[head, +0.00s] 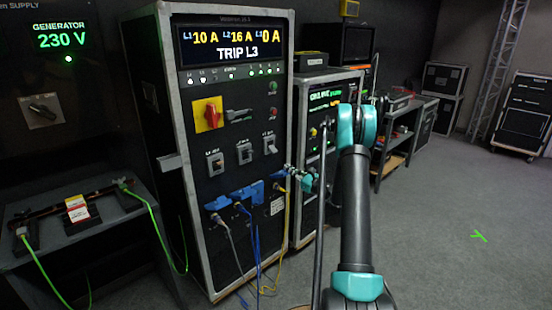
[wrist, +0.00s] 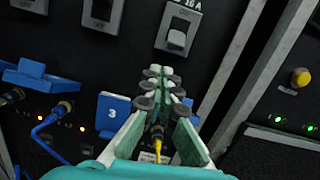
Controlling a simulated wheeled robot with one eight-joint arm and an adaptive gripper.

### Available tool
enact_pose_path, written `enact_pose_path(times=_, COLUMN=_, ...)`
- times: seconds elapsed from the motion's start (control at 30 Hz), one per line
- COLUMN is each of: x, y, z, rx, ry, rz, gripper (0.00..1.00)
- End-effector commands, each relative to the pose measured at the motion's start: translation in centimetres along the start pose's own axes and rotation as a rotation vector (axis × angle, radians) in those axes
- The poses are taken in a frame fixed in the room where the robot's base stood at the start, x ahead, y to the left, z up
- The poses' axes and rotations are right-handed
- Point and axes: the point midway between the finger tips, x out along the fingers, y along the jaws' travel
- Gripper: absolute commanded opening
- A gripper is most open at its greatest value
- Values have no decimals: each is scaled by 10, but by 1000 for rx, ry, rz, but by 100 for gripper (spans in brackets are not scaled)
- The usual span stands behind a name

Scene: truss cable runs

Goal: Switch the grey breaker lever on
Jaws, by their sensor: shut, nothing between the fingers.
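Three grey breakers sit in a row on the black cabinet front. The right one shows in the wrist view with a pale grey lever (wrist: 177,39) low in its frame, under a label reading 16 A; it also shows in the head view (head: 270,146). The middle breaker (wrist: 101,13) and left breaker (wrist: 32,4) are cut off at the wrist view's top edge. My gripper (wrist: 165,75) is shut and empty, its fingertips just below the right breaker in the picture. In the head view my gripper (head: 288,172) is by the cabinet's right side, below the breakers. Contact cannot be told.
The display (head: 235,45) reads TRIP L3, with L3 at 0 A. A red rotary switch (head: 209,114) sits above the breakers. Blue covers (wrist: 42,80) and plugged cables lie below; a yellow plug (wrist: 157,132) shows between my fingers. A second rack (head: 325,95) stands to the right.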

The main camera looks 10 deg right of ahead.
Motion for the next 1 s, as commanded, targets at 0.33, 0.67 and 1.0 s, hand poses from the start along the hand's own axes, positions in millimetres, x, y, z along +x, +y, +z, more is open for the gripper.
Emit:
enact_pose_path(times=0.33, x=-4, y=-14, z=-9, rx=91, ry=-50, rz=-29, gripper=0)
enact_pose_path(times=0.67, x=1, y=-14, z=-8, rx=89, ry=-49, rz=-28, gripper=0)
enact_pose_path(times=1.0, x=54, y=-15, z=-6, rx=88, ry=-48, rz=-25, gripper=0)
